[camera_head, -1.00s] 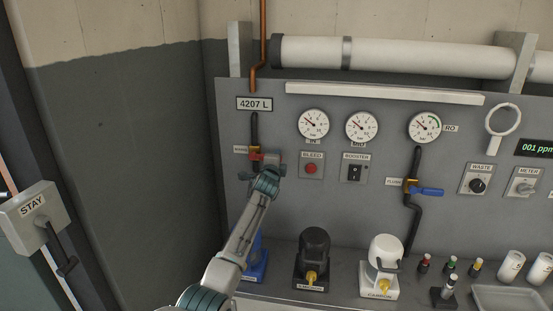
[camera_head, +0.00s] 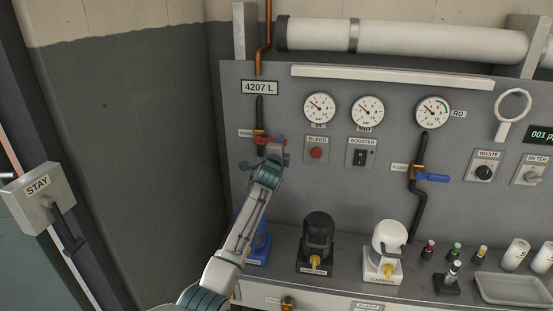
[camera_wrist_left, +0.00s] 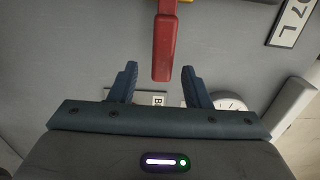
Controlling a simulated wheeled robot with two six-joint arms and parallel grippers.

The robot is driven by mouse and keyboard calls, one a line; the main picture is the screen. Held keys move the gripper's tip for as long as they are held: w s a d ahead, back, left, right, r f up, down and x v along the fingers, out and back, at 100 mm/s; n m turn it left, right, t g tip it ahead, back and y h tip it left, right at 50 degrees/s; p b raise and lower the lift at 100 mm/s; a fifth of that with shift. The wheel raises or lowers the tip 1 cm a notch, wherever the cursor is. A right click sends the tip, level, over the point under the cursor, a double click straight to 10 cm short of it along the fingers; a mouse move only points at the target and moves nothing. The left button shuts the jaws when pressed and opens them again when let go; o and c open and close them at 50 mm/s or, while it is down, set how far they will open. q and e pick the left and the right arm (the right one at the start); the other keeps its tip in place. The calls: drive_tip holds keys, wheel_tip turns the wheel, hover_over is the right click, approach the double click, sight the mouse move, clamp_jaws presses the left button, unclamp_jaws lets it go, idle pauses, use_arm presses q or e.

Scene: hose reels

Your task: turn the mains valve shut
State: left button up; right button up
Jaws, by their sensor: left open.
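The mains valve has a red lever (camera_head: 272,141) on a yellow body, on a black pipe at the left of the grey panel. In the left wrist view the red lever (camera_wrist_left: 164,48) hangs from the top, with its free end between the two finger lines. My left gripper (camera_head: 265,158) is just below and in front of the valve. Its fingers stand apart either side of the lever end, with a visible gap on both sides. It partly covers the valve in the head view. My right gripper is out of view.
The red bleed button (camera_head: 316,153) and booster switch (camera_head: 360,157) are right of the gripper. A blue-handled valve (camera_head: 431,178) is farther right. Pumps and a white carbon unit (camera_head: 388,245) stand on the ledge below. Wall left of the panel is bare.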

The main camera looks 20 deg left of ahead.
use_arm(q)
drive_tip(key=b+v, duration=0.1)
drive_tip(key=v, duration=0.6)
drive_tip(key=shift+b, duration=0.4)
drive_tip(key=shift+f, duration=0.1)
